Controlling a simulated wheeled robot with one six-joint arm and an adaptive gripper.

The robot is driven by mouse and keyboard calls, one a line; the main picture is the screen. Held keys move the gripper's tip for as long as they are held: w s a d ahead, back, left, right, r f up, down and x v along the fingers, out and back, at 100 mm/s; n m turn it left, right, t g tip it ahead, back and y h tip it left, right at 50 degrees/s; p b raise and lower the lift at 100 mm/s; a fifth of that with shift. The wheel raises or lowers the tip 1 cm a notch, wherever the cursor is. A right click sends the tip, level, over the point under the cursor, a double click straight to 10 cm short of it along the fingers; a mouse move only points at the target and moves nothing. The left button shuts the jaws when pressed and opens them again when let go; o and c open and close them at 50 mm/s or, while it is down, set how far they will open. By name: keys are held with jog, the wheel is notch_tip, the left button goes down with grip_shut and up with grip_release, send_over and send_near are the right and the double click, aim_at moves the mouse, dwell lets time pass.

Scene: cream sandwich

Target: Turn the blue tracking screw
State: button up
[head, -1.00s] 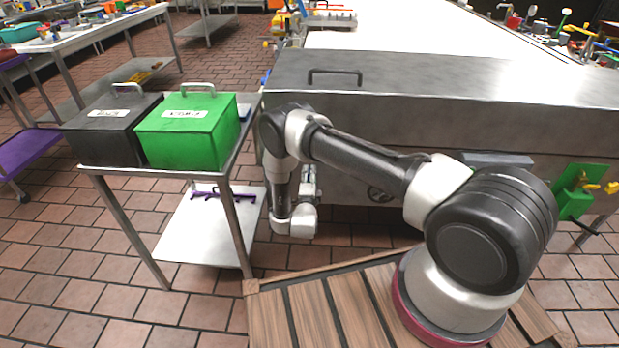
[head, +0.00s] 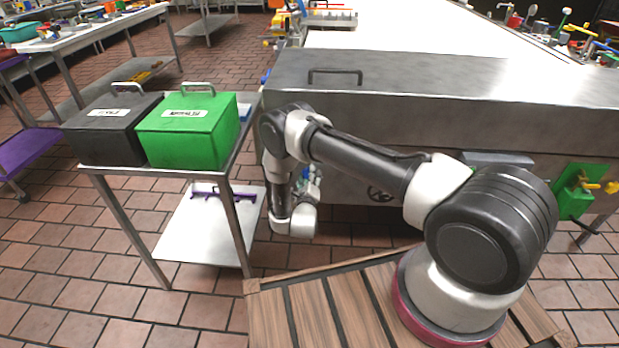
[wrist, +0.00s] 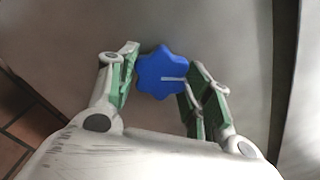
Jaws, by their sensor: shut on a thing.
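The blue tracking screw (wrist: 160,74) is a lobed knob on a grey metal panel in the wrist view. A short white mark on its face points right, towards my right finger. My gripper (wrist: 166,68) is shut on the screw, with one green-lined finger on each side. The right finger reaches the knob's right edge; the left finger lies along its left edge. In the head view my gripper (head: 306,186) is low beside the metal machine (head: 440,82), mostly behind my own arm.
A steel cart (head: 226,172) with a black box (head: 108,128) and a green box (head: 188,130) stands left of my arm. A black handwheel (head: 381,194) is on the machine's side. Tiled floor is open in front of the cart.

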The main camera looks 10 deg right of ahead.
jog(key=shift+s+f, duration=0.1)
jog(key=shift+f, duration=0.05)
dwell(0.4)
jog(key=o, duration=1)
jog(key=shift+o, duration=0.2)
jog(key=v, duration=1.2)
